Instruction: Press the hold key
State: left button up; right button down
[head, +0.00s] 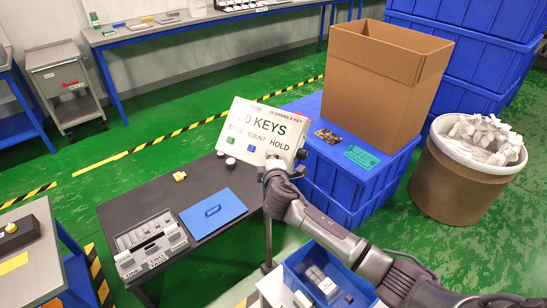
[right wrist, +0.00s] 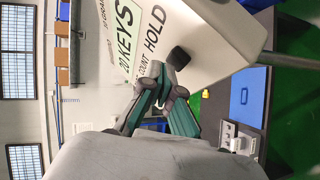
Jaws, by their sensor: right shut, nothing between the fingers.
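The scale's white display head (head: 262,128) shows "20 KEYS" over the labels for tare, count and hold. A green key (head: 231,140) and a blue key (head: 250,148) show on its lower face. The hold key's place is hidden behind my right gripper (head: 275,168) in the head view. In the right wrist view a black key (right wrist: 178,58) stands out beside the HOLD label. My right gripper (right wrist: 168,88) is shut and empty, its fingertips close to that key. I cannot tell whether they touch. My left gripper is not in view.
Below the display is a dark table (head: 150,195) with a blue lid-like panel (head: 213,211) and a grey tray (head: 148,242). An open cardboard box (head: 375,85) stands on blue crates (head: 345,180). A bin of white bags (head: 455,190) is at the right.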

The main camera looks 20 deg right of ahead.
jog(key=shift+w+d+f, duration=0.15)
jog(key=shift+d+f, duration=0.05)
jog(key=shift+f, duration=0.05)
dwell(0.4)
dwell(0.3)
jog(key=shift+s+a+r+p, duration=0.35)
jog(key=shift+a+r+p, duration=0.1)
jog(key=shift+r, duration=0.1)
jog(key=s+a+r+p, duration=0.1)
jog(key=p, duration=0.1)
jog(key=s+a+r+p, duration=0.1)
jog(key=r, duration=0.1)
jog(key=shift+s+a+r+p, duration=0.15)
jog(key=shift+a+r+p, duration=0.15)
jog(key=shift+a+p, duration=0.1)
dwell(0.6)
